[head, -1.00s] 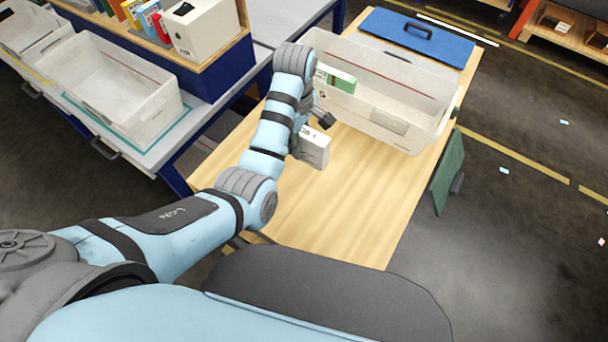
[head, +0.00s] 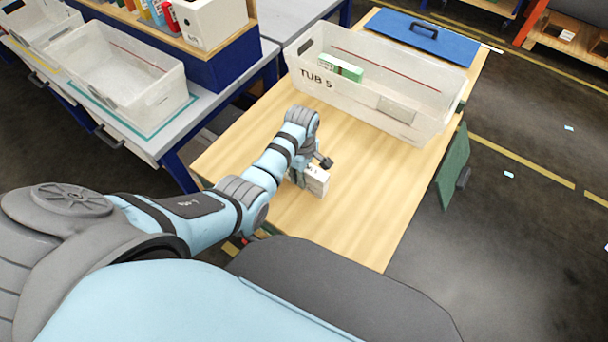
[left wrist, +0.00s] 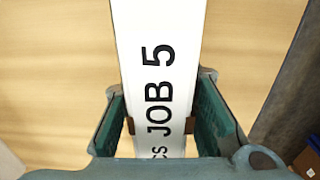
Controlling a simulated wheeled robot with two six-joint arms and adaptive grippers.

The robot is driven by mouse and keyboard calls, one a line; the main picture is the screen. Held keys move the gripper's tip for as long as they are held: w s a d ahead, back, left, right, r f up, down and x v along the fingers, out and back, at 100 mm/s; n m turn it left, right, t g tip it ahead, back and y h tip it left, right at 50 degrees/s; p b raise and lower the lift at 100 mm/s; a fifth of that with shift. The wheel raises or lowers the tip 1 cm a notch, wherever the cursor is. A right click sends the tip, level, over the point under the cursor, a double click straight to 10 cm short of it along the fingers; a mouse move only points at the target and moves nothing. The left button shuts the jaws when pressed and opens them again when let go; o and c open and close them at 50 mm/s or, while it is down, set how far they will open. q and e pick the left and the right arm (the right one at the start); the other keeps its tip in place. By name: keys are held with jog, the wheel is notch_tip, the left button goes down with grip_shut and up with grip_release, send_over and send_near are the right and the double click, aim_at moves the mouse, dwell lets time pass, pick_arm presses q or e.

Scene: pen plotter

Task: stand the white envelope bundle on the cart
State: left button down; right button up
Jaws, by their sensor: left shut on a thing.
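The white envelope bundle (head: 317,181) is a small upright block over the wooden top of the cart (head: 350,222), near its left front part. I cannot tell whether its bottom touches the wood. My left gripper (head: 306,176) is shut on the bundle. In the left wrist view the bundle (left wrist: 160,60) shows as a white face lettered "JOB 5", with the teal fingers of the gripper (left wrist: 168,125) on both sides. Part of the bundle is hidden behind my wrist in the head view. My right gripper is not in view.
A clear tub (head: 430,88) marked "TUB 5" stands at the cart's far end, with a green-and-white bundle (head: 340,68) inside. A blue lid (head: 400,36) lies beyond it. A bench with another tub (head: 150,98) is at left. The cart's middle is bare.

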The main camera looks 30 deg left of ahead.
pick_arm(q)
jog(key=shift+r, duration=0.1)
jog(key=c, duration=1.7)
grip_release()
jog(key=shift+w+a+f, duration=0.1)
jog(key=shift+w+f, duration=0.05)
jog(key=shift+f, duration=0.1)
jog(key=o, duration=0.4)
jog(key=shift+w, duration=0.1)
jog(key=shift+r, duration=0.15)
notch_tip(320, 180, up, 12)
jog(key=p, duration=0.3)
jog(key=shift+r, duration=0.2)
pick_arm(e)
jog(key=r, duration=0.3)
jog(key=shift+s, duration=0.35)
pick_arm(q)
jog(key=shift+f, duration=0.1)
